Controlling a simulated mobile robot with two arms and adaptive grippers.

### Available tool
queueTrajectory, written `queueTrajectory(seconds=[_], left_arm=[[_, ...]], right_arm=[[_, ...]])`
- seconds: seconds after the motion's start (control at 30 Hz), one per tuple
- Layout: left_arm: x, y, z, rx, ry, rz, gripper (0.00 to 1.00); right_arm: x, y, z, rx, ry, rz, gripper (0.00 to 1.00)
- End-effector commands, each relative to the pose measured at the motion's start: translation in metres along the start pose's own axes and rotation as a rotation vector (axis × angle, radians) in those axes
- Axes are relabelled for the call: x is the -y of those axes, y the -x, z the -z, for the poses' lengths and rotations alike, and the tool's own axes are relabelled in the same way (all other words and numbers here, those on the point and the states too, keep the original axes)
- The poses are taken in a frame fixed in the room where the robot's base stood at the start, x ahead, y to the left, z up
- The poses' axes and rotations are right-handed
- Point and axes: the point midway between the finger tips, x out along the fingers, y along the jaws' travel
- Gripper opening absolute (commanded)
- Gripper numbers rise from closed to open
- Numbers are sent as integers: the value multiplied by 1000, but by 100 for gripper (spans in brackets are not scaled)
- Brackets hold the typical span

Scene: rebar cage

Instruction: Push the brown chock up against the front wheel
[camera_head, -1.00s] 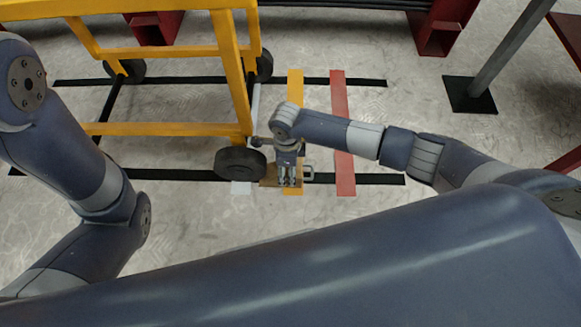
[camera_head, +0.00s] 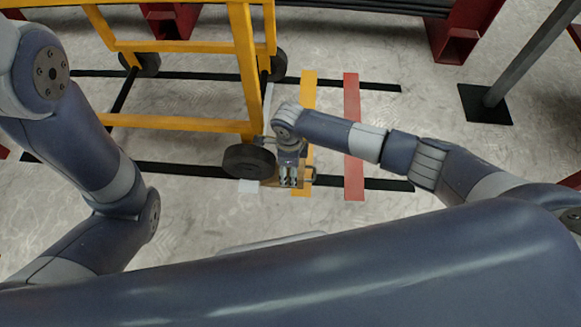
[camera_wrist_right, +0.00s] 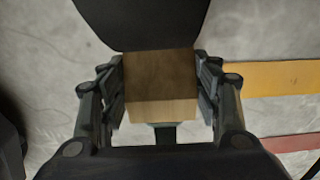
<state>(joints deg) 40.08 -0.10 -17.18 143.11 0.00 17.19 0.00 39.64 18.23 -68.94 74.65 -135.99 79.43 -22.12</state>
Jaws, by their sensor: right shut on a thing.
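The brown chock (camera_wrist_right: 160,80) sits between the fingers of my right gripper (camera_wrist_right: 162,95) in the right wrist view, and the fingers are shut on its sides. Its far edge meets the dark front wheel (camera_wrist_right: 145,20) in that view; I cannot tell whether they touch or the wheel overhangs it. In the head view the front wheel (camera_head: 249,160) of the yellow cart is just left of my right gripper (camera_head: 291,182), which mostly hides the chock (camera_head: 269,183). My left arm shows at the left, but its gripper is out of view.
The yellow cart frame (camera_head: 180,123) rises behind the wheel. A yellow floor strip (camera_head: 308,95) and a red strip (camera_head: 353,130) lie right of the wheel. Black floor lines (camera_head: 180,169) cross there. A grey post on a black plate (camera_head: 485,104) stands at the right.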

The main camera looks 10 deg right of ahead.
Motion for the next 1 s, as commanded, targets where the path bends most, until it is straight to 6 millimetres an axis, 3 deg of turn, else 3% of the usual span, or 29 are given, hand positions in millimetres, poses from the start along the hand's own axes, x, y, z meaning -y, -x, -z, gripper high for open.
queueTrajectory(seconds=[0.03,0.07,0.13,0.57,0.73,1.0], left_arm=[[0,0,0,0,0,0,78],[0,0,0,0,0,-1,78],[0,0,0,0,0,-1,78],[0,0,1,0,-1,-1,78],[0,0,1,-1,0,-1,78],[0,0,1,-2,0,-1,78]], right_arm=[[1,2,-5,13,0,4,28],[1,2,-5,14,0,4,65],[1,2,-5,14,0,4,81],[0,3,-3,7,0,2,81],[1,26,-2,8,2,5,81],[1,84,-3,11,3,6,81]])
